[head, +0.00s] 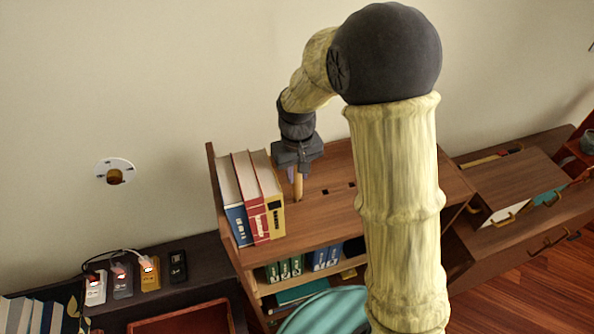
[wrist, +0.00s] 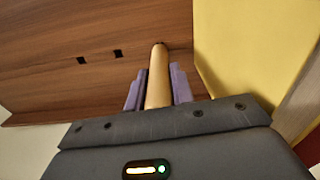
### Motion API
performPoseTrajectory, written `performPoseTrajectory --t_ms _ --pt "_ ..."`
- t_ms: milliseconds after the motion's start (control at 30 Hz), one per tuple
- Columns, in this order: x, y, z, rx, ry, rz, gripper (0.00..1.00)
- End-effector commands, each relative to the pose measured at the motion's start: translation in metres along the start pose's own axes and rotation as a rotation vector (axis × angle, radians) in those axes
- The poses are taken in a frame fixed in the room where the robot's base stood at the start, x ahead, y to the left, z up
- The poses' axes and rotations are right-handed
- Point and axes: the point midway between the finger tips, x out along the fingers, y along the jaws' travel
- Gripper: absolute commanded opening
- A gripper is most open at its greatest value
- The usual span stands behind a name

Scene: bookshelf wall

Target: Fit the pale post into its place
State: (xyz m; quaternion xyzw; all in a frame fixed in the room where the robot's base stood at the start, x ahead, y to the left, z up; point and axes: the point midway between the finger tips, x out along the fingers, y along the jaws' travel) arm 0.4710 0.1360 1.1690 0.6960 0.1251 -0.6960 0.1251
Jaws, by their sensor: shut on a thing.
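The pale post (head: 298,187) is a light wooden peg, held upright in my gripper (head: 296,174) over the brown shelf top (head: 330,220). In the wrist view the post (wrist: 158,75) stands between the two purple fingers of my gripper (wrist: 157,92), which are shut on it. Its far end meets or nearly meets the shelf top; I cannot tell whether it sits in a hole. Two small dark square holes (wrist: 99,57) show in the board to the left of the post; in the head view they (head: 338,188) lie to its right.
Upright books in blue, red and yellow (head: 252,205) stand just left of the post. The yellow book (wrist: 235,45) is close on the right in the wrist view. The shelf top is clear right of the holes. Small devices (head: 122,278) sit on the dark lower surface.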

Motion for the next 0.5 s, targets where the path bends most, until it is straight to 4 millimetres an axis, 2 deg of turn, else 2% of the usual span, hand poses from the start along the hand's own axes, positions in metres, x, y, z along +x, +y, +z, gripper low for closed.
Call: performPoseTrajectory --t_ms 500 --pt "0.0044 0.0 0.0 0.0 0.0 0.0 0.01"
